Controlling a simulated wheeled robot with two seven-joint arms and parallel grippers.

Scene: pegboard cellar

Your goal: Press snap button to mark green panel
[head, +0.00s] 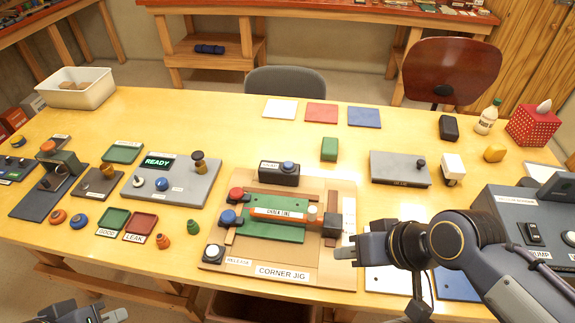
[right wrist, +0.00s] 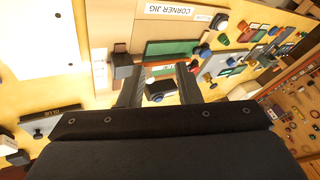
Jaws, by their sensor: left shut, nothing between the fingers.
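A dark box with a blue button (head: 288,167) stands behind the corner jig (head: 285,273); its small front label is hard to read. The green panel (head: 262,225) lies in the jig, with an orange labelled strip across it. My right gripper (head: 344,250) is over the jig's right edge, apart from the button. In the right wrist view its fingers (right wrist: 159,84) are spread and empty, and the blue-button box (right wrist: 160,96) shows beyond the gap. My left gripper (head: 118,315) is shut and empty at the bottom left, partly cut off by the frame edge.
A red and a blue knob (head: 228,216) sit at the jig's left side, and a white button box (head: 213,254) at its front left. A dark block (head: 332,226) stands at its right. A grey machine (head: 530,230) fills the right.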

